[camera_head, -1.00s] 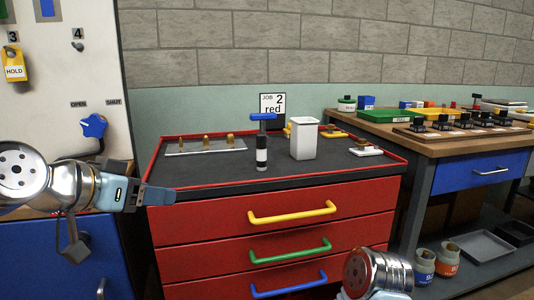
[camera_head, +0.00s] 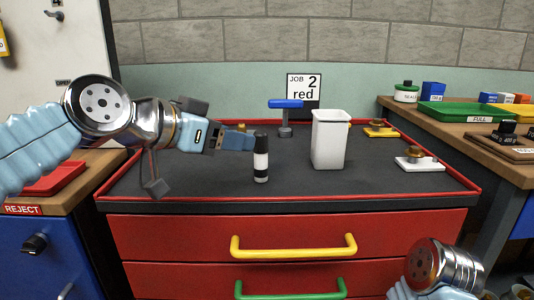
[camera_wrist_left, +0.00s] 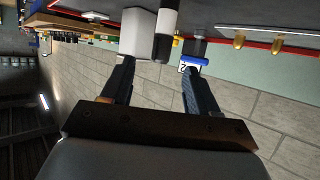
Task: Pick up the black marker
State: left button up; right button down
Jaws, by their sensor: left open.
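The black marker (camera_head: 261,158), a black cylinder with a white band, stands upright on the dark top of the red drawer cabinet. It also shows in the left wrist view (camera_wrist_left: 166,28), where the picture is turned upside down. My left gripper (camera_head: 246,139) is just left of the marker's upper part, fingers pointing toward it. In the left wrist view its two fingers (camera_wrist_left: 158,64) are spread and empty, with the marker in line with the gap between them. I cannot tell the exact distance. My right arm shows at the bottom right, but its gripper is out of view.
A white cup (camera_head: 330,140) stands right of the marker. A blue-handled tool (camera_head: 285,118) stands behind, by a job card (camera_head: 304,86). A raised red rim (camera_head: 440,165) borders the cabinet top. Clear surface lies in front of the cup.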

aim_at(261, 145)
pick_arm(q)
jog(key=x, duration=0.9)
jog(key=shift+w+a+f+p, duration=0.1)
jog(key=shift+a+f+p, duration=0.05)
jog(key=shift+f+p, duration=0.15)
jog(key=c, duration=1)
